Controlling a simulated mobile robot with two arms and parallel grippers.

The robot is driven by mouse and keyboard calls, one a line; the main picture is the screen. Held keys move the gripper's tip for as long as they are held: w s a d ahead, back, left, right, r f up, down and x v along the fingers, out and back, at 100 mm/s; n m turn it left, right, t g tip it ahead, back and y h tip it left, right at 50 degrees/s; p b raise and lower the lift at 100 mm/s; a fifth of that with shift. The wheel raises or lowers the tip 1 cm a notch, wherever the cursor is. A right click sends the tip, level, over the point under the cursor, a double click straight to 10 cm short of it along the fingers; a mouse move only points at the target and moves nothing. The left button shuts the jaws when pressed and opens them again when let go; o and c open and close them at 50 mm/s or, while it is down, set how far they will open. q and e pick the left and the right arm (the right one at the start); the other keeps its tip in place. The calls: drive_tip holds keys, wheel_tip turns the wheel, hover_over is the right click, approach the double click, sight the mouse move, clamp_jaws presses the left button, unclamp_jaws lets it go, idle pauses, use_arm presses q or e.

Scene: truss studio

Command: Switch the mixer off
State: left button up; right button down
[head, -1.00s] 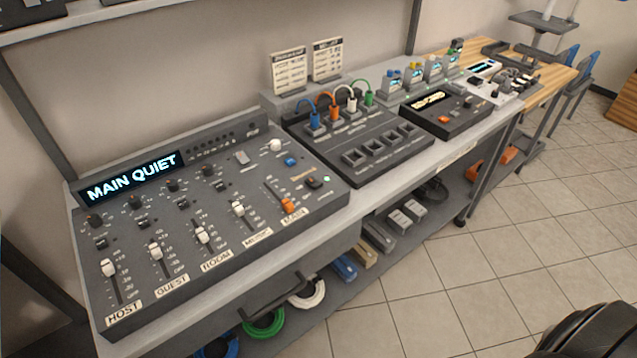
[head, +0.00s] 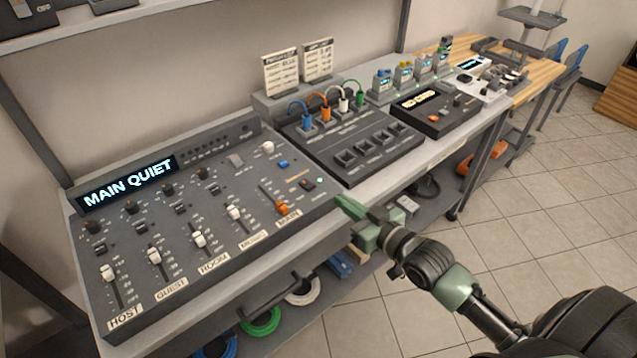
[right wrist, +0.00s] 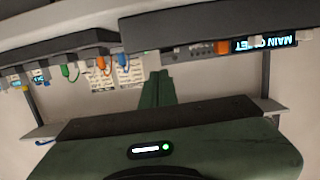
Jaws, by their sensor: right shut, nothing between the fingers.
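The mixer (head: 205,235) is a dark grey console on the bench at the left, with faders labelled HOST, GUEST, ROOM, MUSIC and MAIN. Its display (head: 128,184) is lit and reads MAIN QUIET. Near its right edge sit an orange fader cap (head: 282,208), a dark switch (head: 306,184) and a small lit green light (head: 320,180). My right gripper (head: 343,201) is shut and empty, just off the mixer's right front edge, close to the switch. In the right wrist view its green fingers (right wrist: 157,88) point at the bench. My left gripper is not in view.
A dark box with coloured cables (head: 355,150) stands right of the mixer. A smaller device with a display (head: 437,108) is beyond it. A shelf below holds coiled cables (head: 262,322). The tiled floor at right is open.

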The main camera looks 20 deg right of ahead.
drive_tip(key=shift+t+y, duration=0.3)
drive_tip(key=shift+y, duration=0.1)
drive_tip(key=r, duration=0.4)
drive_tip(key=shift+a, duration=0.35)
drive_tip(key=shift+w, duration=0.1)
drive_tip(key=p, duration=0.1)
hover_over(319, 195)
drive_tip(key=w, duration=0.1)
drive_tip(key=shift+w+a+f, duration=0.1)
drive_tip(key=shift+a+f, duration=0.1)
drive_tip(key=shift+f, duration=0.15)
drive_tip(key=f, duration=0.3)
drive_tip(key=shift+s+d, duration=0.1)
drive_tip(key=shift+s, duration=0.25)
drive_tip(key=shift+s+f, duration=0.25)
drive_tip(key=shift+f, duration=0.25)
